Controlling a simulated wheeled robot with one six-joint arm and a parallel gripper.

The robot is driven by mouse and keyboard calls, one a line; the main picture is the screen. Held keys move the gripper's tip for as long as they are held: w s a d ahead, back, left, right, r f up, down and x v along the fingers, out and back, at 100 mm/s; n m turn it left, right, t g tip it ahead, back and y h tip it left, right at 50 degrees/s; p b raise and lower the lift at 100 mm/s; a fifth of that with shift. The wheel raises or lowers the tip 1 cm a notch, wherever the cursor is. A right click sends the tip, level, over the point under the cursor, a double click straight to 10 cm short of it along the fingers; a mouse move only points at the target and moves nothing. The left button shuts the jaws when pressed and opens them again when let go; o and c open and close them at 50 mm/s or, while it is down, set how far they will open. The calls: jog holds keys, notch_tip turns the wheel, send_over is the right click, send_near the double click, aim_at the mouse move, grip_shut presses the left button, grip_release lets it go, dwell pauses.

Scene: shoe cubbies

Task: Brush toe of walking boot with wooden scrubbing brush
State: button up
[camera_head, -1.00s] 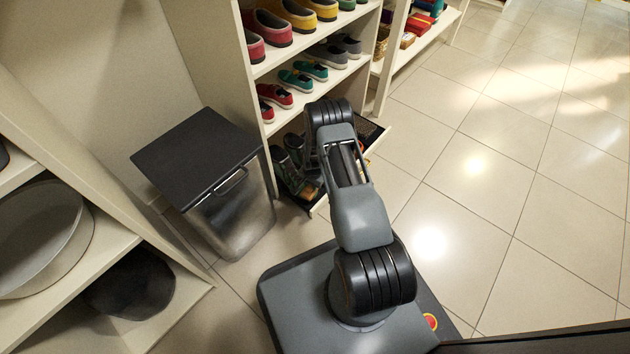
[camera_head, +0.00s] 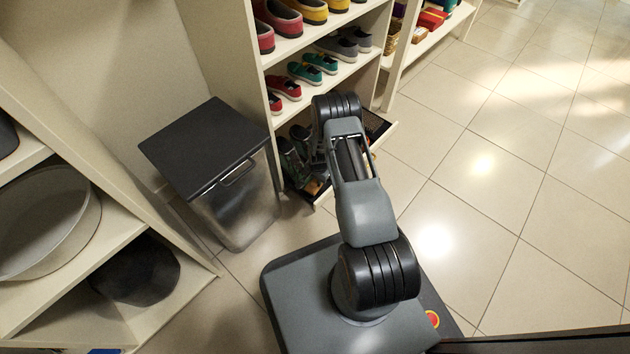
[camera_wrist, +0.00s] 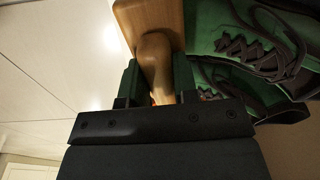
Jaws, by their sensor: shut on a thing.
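The wooden scrubbing brush (camera_wrist: 155,55) shows in the wrist view, with its rounded wooden handle between the two fingers of my gripper (camera_wrist: 157,88). My gripper is shut on that handle. The green walking boots with dark laces (camera_wrist: 262,55) fill the upper right of the wrist view, close beside the brush. I cannot tell whether the brush touches a boot, and its bristles are hidden. In the head view the boots (camera_head: 294,160) are in the low pull-out tray, partly behind my arm. My gripper is hidden there behind my arm.
The low tray (camera_head: 385,133) juts out from the shoe shelf (camera_head: 325,64), which holds several shoes. A metal bin with a dark lid (camera_head: 205,147) stands left of it. Another shelf (camera_head: 95,295) is at the left. The tiled floor (camera_head: 500,190) at right is clear.

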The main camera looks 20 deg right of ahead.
jog(key=shift+d+r, duration=0.15)
jog(key=shift+s+d+r+p, duration=0.1)
jog(key=shift+s+r+p, duration=0.05)
jog(key=shift+r+p, duration=1.6)
jog(key=shift+s+r+p, duration=0.1)
jog(key=shift+r+p, duration=1.15)
jog(key=shift+r, duration=0.9)
